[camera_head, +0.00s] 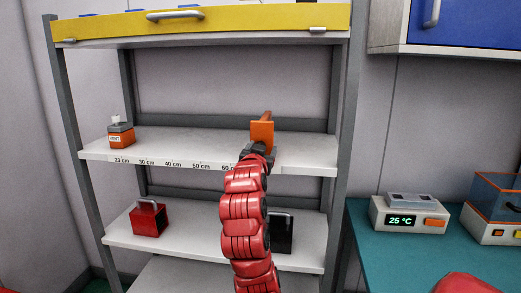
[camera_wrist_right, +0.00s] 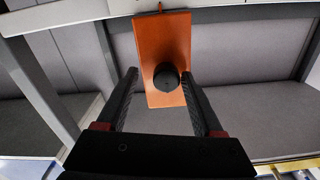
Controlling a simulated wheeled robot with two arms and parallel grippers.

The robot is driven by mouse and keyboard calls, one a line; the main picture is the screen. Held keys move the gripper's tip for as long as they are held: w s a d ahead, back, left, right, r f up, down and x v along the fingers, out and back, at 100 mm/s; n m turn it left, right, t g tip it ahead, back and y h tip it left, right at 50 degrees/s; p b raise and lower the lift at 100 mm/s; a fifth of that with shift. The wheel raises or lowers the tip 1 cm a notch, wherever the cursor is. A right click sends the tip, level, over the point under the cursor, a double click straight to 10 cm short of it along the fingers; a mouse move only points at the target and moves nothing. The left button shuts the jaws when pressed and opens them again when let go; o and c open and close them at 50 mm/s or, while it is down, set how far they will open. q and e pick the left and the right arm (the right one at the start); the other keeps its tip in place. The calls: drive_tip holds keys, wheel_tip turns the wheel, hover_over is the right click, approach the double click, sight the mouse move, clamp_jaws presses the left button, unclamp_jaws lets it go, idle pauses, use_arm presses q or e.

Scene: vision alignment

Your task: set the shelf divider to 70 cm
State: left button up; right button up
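The shelf divider (camera_head: 262,133) is an orange upright plate on the middle shelf, to the right of the 60 cm label on the scale (camera_head: 174,164). Marks further right are hidden behind my gripper, so its exact reading cannot be told. In the right wrist view the divider (camera_wrist_right: 150,45) shows a round black knob (camera_wrist_right: 166,77) and a small orange pointer (camera_wrist_right: 160,8). My right gripper (camera_head: 258,150) is in front of the divider. Its fingers (camera_wrist_right: 160,76) are open on either side of the knob, with small gaps. My left gripper is not in view.
A red weight (camera_head: 149,219) and a black one (camera_head: 282,233) are on the shelf below. A yellow drawer (camera_head: 210,24) is above. A teal table (camera_head: 385,265) with a 25 °C device (camera_head: 408,214) is at right.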

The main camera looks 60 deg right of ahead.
drive_tip(key=shift+w+a, duration=0.1)
drive_tip(key=b+v, duration=0.8)
drive_tip(key=v, duration=0.9)
drive_tip(key=shift+a, duration=0.15)
